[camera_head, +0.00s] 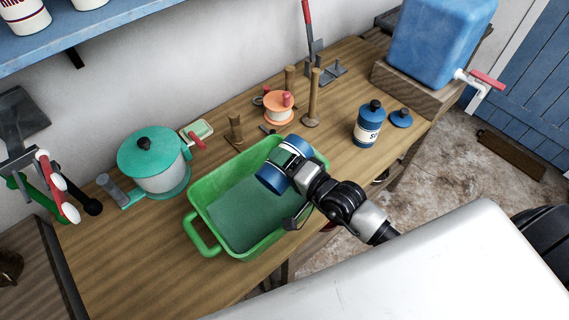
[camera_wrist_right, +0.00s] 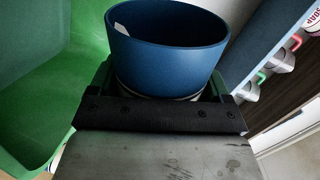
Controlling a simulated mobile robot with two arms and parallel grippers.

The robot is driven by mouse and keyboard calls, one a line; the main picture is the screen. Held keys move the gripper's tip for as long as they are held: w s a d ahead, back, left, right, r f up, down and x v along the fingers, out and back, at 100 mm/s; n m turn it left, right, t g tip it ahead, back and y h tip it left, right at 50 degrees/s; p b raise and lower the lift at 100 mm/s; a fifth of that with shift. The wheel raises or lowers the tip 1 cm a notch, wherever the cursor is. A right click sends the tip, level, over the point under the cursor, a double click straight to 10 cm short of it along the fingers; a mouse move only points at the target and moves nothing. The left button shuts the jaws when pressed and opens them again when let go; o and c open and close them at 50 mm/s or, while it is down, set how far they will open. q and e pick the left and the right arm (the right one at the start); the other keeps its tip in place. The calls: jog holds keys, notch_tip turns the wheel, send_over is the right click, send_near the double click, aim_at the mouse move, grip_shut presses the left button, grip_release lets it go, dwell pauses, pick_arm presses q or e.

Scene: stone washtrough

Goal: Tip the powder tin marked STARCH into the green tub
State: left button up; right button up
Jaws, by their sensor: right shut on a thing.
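My right gripper (camera_head: 293,172) is shut on a blue tin (camera_head: 272,177) with a white label band, held tilted over the green tub (camera_head: 207,190). I cannot read its label. In the right wrist view the tin (camera_wrist_right: 170,55) shows a wide blue rim with no lid on it, and the tub (camera_wrist_right: 45,85) is to its left. The tub has a flat, darker blue-green surface inside. I see no powder falling. My left gripper is not in view.
A lidded blue tin (camera_head: 367,127), its label partly readable as starting with S, stands right of the tub beside a loose blue lid (camera_head: 401,118). A pot with a teal lid (camera_head: 148,150) is at left. Spools and wooden posts (camera_head: 313,100) stand behind. A blue tank (camera_head: 440,45) is at back right.

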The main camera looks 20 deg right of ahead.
jog(key=shift+r, duration=0.1)
jog(key=shift+s+a+r+n, duration=0.1)
jog(key=shift+a+r+n, duration=0.1)
jog(key=shift+n, duration=0.1)
jog(key=shift+s+a+r+n+p, duration=0.15)
jog(key=shift+a+n+p, duration=0.15)
jog(key=shift+n, duration=0.3)
dwell(0.7)
